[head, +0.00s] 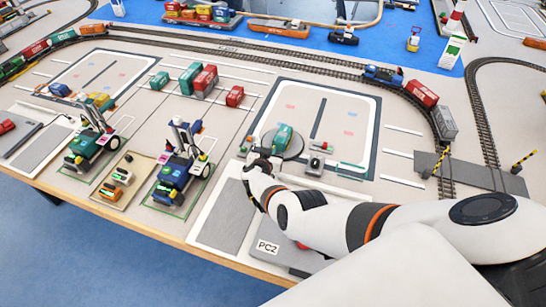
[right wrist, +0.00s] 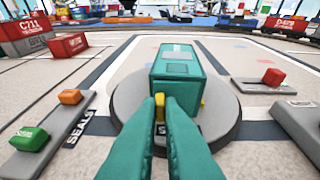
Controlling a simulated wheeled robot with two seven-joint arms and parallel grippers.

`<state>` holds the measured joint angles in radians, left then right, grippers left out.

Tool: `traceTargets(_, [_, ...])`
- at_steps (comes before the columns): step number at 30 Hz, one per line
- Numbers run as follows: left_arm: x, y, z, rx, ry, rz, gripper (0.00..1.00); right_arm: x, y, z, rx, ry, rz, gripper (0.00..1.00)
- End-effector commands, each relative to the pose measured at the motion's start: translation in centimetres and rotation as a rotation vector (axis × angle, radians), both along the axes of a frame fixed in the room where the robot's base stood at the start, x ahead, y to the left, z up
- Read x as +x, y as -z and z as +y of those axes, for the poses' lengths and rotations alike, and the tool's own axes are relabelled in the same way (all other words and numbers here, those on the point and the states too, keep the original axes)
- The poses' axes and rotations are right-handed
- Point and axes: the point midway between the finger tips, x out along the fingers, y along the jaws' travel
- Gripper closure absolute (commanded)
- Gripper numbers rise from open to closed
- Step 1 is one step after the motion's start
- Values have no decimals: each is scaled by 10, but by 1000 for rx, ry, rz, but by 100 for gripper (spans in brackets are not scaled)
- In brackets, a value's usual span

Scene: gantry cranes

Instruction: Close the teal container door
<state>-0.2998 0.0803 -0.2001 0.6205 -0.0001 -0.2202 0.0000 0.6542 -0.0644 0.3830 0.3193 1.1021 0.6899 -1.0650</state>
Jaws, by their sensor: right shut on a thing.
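The teal container (head: 283,137) sits on a round grey turntable (head: 292,151). In the right wrist view the container (right wrist: 177,60) stands on the turntable (right wrist: 228,122), its near end facing me. My right gripper (right wrist: 168,101) has two teal fingers reaching up to that end, shut on a small yellow part (right wrist: 160,106) that looks like a door handle. Another yellow part shows just right of the fingers. The fingers hide most of the near end, so I cannot tell how far the door stands open. In the head view my right gripper (head: 268,163) is at the turntable's near-left edge. My left gripper is not in view.
A grey strip marked SEALS (right wrist: 52,128) with a green block (right wrist: 29,139) and an orange block (right wrist: 70,97) lies left of the turntable. A grey pad with a red block (right wrist: 273,77) stands right. Toy cranes (head: 180,165) stand further left, rail track behind.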

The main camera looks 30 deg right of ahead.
Motion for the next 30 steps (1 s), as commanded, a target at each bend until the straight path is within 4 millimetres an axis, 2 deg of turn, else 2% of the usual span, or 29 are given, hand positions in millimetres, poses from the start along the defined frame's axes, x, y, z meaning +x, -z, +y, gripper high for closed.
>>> traceTargets(1, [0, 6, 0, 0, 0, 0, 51, 2, 2, 1, 2, 18, 0, 100])
traceTargets(9, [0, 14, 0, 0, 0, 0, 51, 5, 1, 0, 0, 82, 0, 100])
traceTargets(26, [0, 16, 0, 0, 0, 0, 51, 5, -1, -2, -1, 104, -1, 100])
traceTargets(30, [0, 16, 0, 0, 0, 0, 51, 5, -1, -2, -2, 103, -1, 76])
